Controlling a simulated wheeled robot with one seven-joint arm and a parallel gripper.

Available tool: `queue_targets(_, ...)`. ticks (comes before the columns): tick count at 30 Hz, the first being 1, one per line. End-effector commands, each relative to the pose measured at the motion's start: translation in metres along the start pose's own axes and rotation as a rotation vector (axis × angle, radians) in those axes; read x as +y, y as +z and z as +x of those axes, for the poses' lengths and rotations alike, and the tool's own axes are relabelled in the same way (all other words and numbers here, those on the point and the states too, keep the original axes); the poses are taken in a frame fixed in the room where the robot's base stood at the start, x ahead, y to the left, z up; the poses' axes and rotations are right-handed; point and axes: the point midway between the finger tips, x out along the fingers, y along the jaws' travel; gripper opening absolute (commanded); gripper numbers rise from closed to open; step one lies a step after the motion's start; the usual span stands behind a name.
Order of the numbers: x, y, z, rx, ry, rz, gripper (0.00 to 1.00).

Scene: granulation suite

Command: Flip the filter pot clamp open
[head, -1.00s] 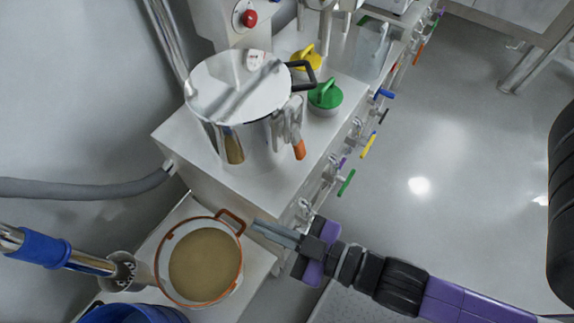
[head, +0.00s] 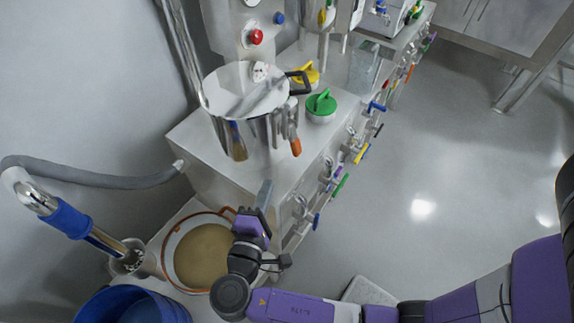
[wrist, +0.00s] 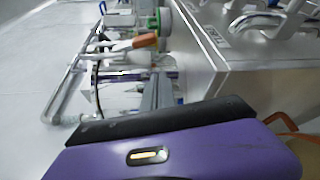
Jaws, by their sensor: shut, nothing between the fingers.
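The filter pot (head: 250,100) is a steel pot with a shiny lid, standing on the steel bench top. Its clamp (head: 290,122) is on the pot's right side, with the orange-tipped handle (head: 296,147) hanging down. The orange tip also shows in the wrist view (wrist: 145,41), pointing sideways in that tilted picture. My gripper (head: 265,190) is shut and empty. It is in front of the bench and below the clamp in the head view, apart from the handle. In the wrist view my fingers (wrist: 158,92) point toward the clamp area. The clamp's inner parts are too small to make out.
A green-handled lid (head: 321,104) and a yellow-handled one (head: 305,74) stand right of the pot. Coloured valve handles (head: 340,187) stick out along the bench front. An orange-rimmed pan of tan material (head: 205,255) and a blue bucket (head: 130,305) are at lower left.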

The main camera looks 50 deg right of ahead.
Motion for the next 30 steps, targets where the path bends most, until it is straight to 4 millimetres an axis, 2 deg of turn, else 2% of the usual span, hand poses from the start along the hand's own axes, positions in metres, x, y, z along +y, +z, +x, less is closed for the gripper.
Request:
queue_targets(3, 0.002, 0.015, 0.001, -0.061, 0.005, -0.01, 0.0)
queue_targets(7, 0.001, 0.018, 0.009, -0.071, -0.001, -0.018, 0.0)
queue_targets(21, 0.001, 0.023, 0.083, -0.069, -0.002, -0.016, 0.0)
queue_targets(25, 0.001, 0.024, 0.095, -0.068, -0.002, -0.015, 0.0)
queue_targets(30, 0.0, 0.023, 0.1, -0.066, -0.002, -0.015, 0.0)
